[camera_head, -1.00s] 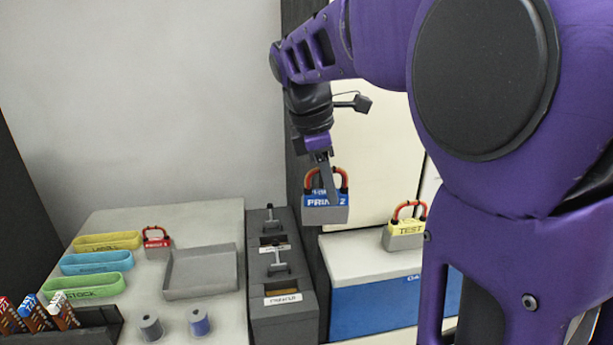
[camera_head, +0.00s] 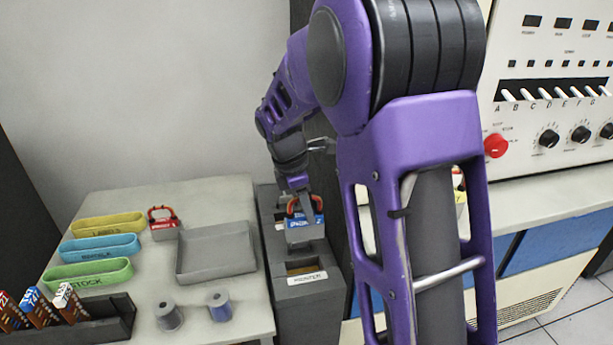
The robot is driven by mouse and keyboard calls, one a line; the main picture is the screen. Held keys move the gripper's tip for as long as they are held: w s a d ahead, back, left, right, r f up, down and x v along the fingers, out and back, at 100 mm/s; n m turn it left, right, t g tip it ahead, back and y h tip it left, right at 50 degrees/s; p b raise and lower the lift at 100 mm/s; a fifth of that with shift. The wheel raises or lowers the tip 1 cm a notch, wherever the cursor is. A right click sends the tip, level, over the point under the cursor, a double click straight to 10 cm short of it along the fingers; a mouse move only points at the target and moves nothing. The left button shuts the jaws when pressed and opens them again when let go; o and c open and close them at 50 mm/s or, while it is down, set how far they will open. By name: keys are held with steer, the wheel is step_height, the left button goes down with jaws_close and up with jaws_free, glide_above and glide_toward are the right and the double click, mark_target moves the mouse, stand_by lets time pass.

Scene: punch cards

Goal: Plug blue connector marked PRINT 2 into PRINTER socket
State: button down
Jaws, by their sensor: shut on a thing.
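The blue connector (camera_head: 304,222), with a red-orange handle and a grey lower body, hangs upright from my gripper (camera_head: 303,206). My gripper is shut on its handle. The connector is over the grey socket unit (camera_head: 330,292), near its middle, and hides part of the top there. The PRINTER socket (camera_head: 302,267) is a dark and brown opening in the unit's front section, with a white PRINTER label (camera_head: 307,278) in front. The connector appears just behind this opening in the picture; I cannot tell its height above the unit.
A table at left holds an empty grey tray (camera_head: 240,262), a red connector (camera_head: 163,222), yellow, blue and green bands, and two spools. A card rack (camera_head: 100,328) is at front left. A white control panel (camera_head: 550,80) stands right. My arm mostly hides the yellow connector.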

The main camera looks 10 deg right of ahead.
mark_target(307, 239)
steer(key=x, duration=0.2)
steer(key=a+x, duration=0.1)
steer(key=x, duration=0.2)
steer(key=shift+a+f+b, duration=0.15)
steer(key=shift+f+b, duration=0.05)
steer(key=shift+b, duration=0.1)
steer(key=shift+f+b, duration=2.05)
steer(key=shift+f, duration=0.2)
steer(key=shift+s+p, duration=0.1)
steer(key=shift+p, duration=0.35)
steer(key=shift+f+b, duration=0.95)
steer(key=shift+f, duration=1.4)
stand_by(1.0)
steer(key=c, duration=0.5)
jaws_free()
